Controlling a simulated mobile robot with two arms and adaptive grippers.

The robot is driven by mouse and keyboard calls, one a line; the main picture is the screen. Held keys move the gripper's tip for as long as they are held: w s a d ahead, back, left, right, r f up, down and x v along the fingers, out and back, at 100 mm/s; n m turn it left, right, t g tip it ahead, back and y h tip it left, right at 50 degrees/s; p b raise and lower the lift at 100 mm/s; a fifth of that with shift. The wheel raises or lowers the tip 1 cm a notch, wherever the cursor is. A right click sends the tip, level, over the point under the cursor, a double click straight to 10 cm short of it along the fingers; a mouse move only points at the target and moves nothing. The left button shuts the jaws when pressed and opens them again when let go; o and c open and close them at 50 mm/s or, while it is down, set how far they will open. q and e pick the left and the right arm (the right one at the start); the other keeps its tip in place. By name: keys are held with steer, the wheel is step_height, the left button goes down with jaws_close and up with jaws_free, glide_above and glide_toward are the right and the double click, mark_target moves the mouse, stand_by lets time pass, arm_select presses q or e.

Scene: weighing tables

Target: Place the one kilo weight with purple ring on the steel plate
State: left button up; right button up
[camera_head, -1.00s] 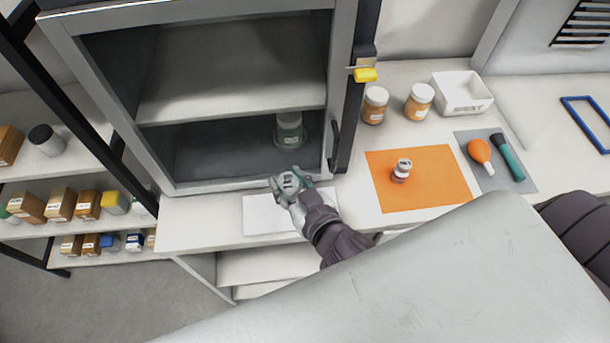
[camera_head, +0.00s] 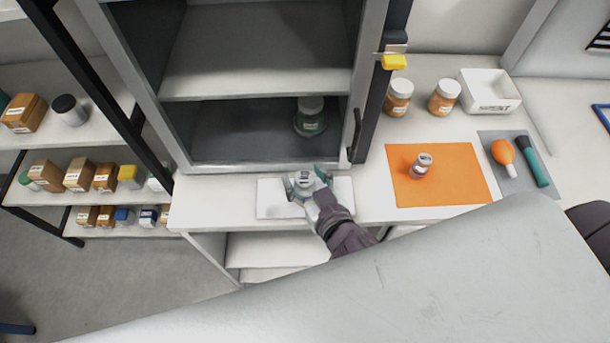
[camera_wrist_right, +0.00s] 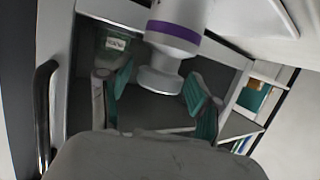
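The one kilo weight with the purple ring (camera_wrist_right: 174,35) shows in my right wrist view, its knob nearest the camera. In the head view the same weight (camera_head: 306,179) is upright at the pale steel plate (camera_head: 276,209) in front of the cabinet. My right gripper (camera_head: 307,184) has its teal-padded fingers around the weight's neck and knob. In the wrist view the fingers (camera_wrist_right: 158,72) stand apart, with a gap visible beside the left pad. The weight's base is hidden, so I cannot tell whether it touches the plate. My left gripper is not in view.
A smaller weight (camera_head: 422,165) stands on the orange mat (camera_head: 450,186). Two orange jars (camera_head: 398,97), a white tray (camera_head: 490,91) and a grey mat (camera_head: 536,180) are to the right.

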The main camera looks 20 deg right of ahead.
steer(key=shift+r, duration=0.1)
steer(key=b+v, duration=0.1)
steer(key=v, duration=1.1)
steer(key=shift+b, duration=0.35)
